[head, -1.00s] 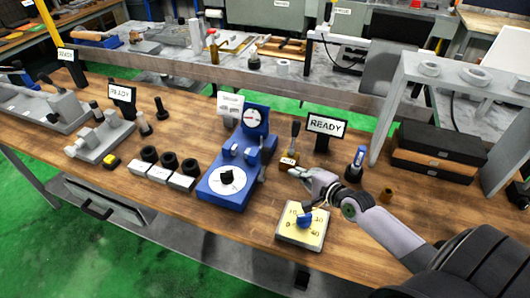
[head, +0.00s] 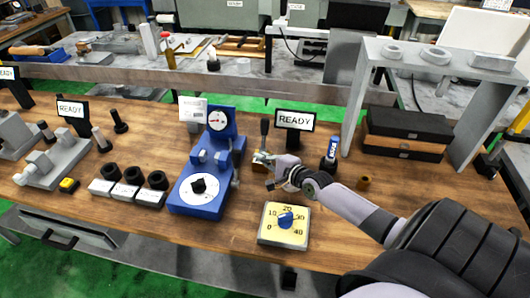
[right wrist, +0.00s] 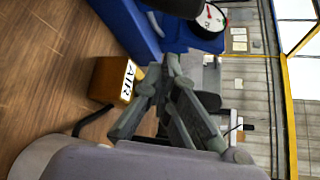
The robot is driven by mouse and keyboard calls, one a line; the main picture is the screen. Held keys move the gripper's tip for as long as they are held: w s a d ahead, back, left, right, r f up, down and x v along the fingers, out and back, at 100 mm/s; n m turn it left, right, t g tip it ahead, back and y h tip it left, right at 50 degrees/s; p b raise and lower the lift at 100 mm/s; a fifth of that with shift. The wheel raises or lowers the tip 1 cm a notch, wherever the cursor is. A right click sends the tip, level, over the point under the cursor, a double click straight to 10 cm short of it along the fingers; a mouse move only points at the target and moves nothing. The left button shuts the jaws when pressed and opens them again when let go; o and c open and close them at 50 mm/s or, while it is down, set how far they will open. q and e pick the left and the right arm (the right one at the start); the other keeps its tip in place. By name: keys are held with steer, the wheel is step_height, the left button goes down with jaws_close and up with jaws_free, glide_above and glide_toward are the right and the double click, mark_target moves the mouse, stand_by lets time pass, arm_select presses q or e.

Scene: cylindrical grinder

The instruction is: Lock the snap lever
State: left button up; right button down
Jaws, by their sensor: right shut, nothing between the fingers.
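A dark upright lever (head: 264,130) stands on a small brass-coloured block (head: 261,161) on the bench, beside the blue gauge device (head: 201,187). The frames do not confirm that it is the snap lever. In the right wrist view the block (right wrist: 108,80) carries the label AIR. The blue device has a white dial face and a small side knob (head: 235,180). My right gripper (head: 277,171) is shut and empty, just right of the block and close to it; contact cannot be told. It also shows in the right wrist view (right wrist: 172,68). My left gripper is out of view.
A READY sign (head: 295,120) stands behind the block. A yellow dial plate (head: 284,224) lies in front of my right gripper. Several black rings sit left of the blue device.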

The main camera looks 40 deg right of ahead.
mark_target(236, 168)
steer(key=x, duration=0.6)
steer(key=shift+f+b, duration=0.1)
steer(key=shift+b, duration=0.2)
steer(key=shift+w+a+p, duration=0.15)
steer(key=shift+w+p, duration=0.1)
steer(key=shift+p, duration=0.05)
steer(key=shift+s+a+r+p, duration=0.35)
steer(key=shift+a+r+p, duration=0.05)
steer(key=shift+p, duration=0.35)
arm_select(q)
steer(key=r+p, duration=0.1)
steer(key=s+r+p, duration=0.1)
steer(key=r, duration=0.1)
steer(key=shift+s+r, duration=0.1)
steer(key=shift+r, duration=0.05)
arm_select(e)
steer(key=shift+s+a+r, duration=0.4)
steer(key=shift+s+a, duration=0.45)
